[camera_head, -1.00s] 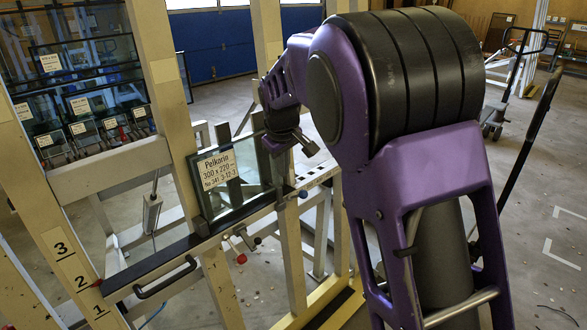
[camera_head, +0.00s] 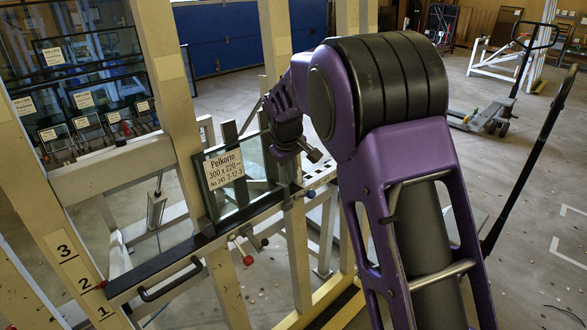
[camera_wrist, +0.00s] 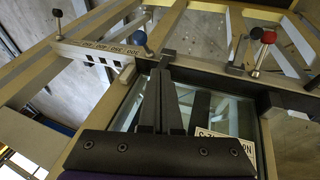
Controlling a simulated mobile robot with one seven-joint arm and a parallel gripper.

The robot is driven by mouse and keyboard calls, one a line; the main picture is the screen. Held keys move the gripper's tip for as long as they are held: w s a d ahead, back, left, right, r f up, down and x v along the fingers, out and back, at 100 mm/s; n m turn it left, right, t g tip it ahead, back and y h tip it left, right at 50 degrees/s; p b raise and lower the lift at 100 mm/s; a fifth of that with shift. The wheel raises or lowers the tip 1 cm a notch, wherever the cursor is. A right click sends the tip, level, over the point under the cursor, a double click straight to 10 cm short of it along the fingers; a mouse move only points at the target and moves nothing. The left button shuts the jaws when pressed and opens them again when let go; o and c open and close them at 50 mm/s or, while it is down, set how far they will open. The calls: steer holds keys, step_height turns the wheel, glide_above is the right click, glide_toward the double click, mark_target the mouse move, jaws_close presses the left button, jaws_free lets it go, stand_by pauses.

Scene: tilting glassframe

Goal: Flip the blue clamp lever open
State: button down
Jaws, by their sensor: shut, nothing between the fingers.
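The blue clamp lever shows its blue ball knob (camera_wrist: 139,38) in the wrist view, left of and beyond my fingertips, beside a dark clamp block. The blue knob is small in the head view (camera_head: 311,193), at the rail's right part. My gripper (camera_wrist: 163,78) is shut and empty, its dark fingers over the glass pane and pointing towards the clamp block. I cannot tell whether the fingertips touch anything. In the head view, my gripper (camera_head: 314,155) is at the upper right of the labelled glass pane (camera_head: 238,186).
A red ball knob (camera_wrist: 268,37) stands on the right in the wrist view. A dark knob (camera_wrist: 57,14) stands on a post at the upper left. A white scale strip (camera_wrist: 100,53) runs between. Frame uprights (camera_head: 172,100) stand close to the arm. Open floor lies to the right.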

glide_toward(305, 195)
steer(key=s+a+f, duration=0.1)
steer(key=a+f, duration=0.1)
steer(key=a, duration=0.1)
steer(key=shift+w+d+f, duration=0.25)
steer(key=shift+d, duration=0.3)
steer(key=shift+w+d+f, duration=0.25)
steer(key=shift+d+f, duration=0.05)
steer(key=shift+d, duration=0.25)
steer(key=shift+w+d+f, duration=0.25)
steer(key=shift+d, duration=0.3)
steer(key=shift+f+b, duration=0.2)
steer(key=shift+b, duration=0.2)
steer(key=shift+s+d, duration=0.2)
